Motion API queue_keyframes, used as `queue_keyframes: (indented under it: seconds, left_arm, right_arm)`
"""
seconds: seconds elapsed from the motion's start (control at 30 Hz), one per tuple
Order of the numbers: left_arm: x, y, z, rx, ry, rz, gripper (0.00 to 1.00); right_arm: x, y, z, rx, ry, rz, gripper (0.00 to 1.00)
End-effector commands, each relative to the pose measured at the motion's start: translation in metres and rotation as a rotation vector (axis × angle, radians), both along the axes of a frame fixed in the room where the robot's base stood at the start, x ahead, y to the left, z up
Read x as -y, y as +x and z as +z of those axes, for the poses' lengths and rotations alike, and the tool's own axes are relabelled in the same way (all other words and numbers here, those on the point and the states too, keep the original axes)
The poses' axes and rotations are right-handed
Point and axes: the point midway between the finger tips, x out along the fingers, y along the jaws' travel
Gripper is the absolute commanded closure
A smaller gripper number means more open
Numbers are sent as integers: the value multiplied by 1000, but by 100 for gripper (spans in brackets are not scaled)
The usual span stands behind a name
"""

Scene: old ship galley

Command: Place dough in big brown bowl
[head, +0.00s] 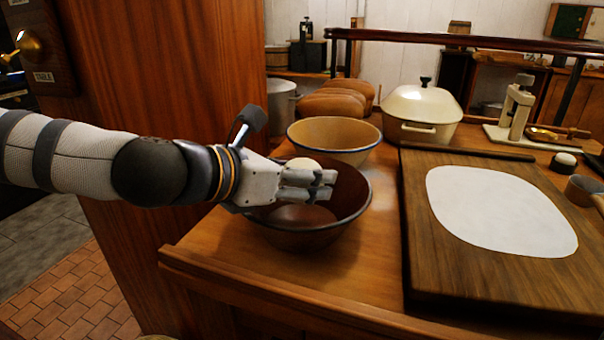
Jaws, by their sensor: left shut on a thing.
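The big brown bowl (358,208) stands on the wooden counter near its front left corner. My left gripper (318,183) is over the bowl's opening and hides part of its left side and rim. It is shut on the dough, a pale rounded lump (302,163) that shows just above the fingers. Most of the lump is hidden behind the hand. Whether it touches the bowl cannot be told. My right gripper is not in view.
A yellowish bowl (340,133) stands right behind the brown bowl. Bread loaves (335,103) and a cream lidded pot (420,112) are farther back. A dark board (420,255) with a flat white sheet (500,212) lies to the right. A wooden post (165,80) rises at left.

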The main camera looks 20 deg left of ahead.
Motion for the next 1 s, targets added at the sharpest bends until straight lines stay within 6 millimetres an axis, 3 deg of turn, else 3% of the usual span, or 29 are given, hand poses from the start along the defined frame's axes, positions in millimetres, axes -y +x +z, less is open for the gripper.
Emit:
queue_keyframes:
  seconds: [0.27,0.3,0.4,0.7,0.83,1.0]
  left_arm:
    - [0,0,-8,-1,0,0,83]
    - [0,0,-8,-2,0,0,42]
    - [0,0,-8,-3,0,-1,24]
    - [0,0,-8,-4,1,-1,24]
    - [0,-1,10,5,1,0,24]
    - [-19,-36,35,15,-5,4,24]
  right_arm:
    - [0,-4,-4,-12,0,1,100]
    - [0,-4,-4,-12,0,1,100]
    - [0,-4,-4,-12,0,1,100]
    - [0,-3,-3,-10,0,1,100]
    - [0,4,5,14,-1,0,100]
    - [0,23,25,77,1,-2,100]
